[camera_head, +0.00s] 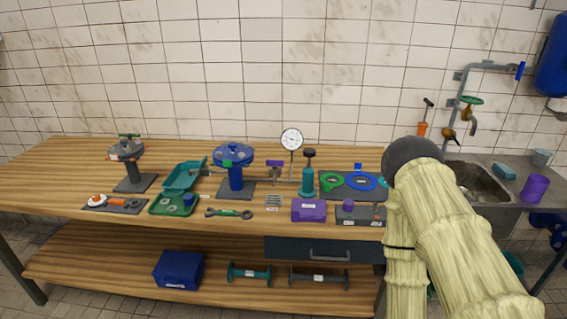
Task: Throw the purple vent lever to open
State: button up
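A small purple piece (275,163), which looks like the vent lever, sits on a grey stand on the bench, below and left of a white round gauge (291,139). It looks roughly level, but it is too small to tell its exact setting. A short purple knob (348,205) also stands on a dark panel (362,218) near the bench's front edge. My arm, in a cream sleeve, covers the right side of the picture. My gripper is not visible, and nothing is seen touching the lever.
Close to the lever stand a blue handwheel valve (233,155) on the left and a teal pump-like cylinder (307,181) on the right. A purple box (308,209) sits in front. A sink (478,184) is at right. The bench's far left is clear.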

aim_at(275, 164)
jog(key=z, duration=1.15)
jog(key=i, duration=1.15)
jog(key=u, duration=2.15)
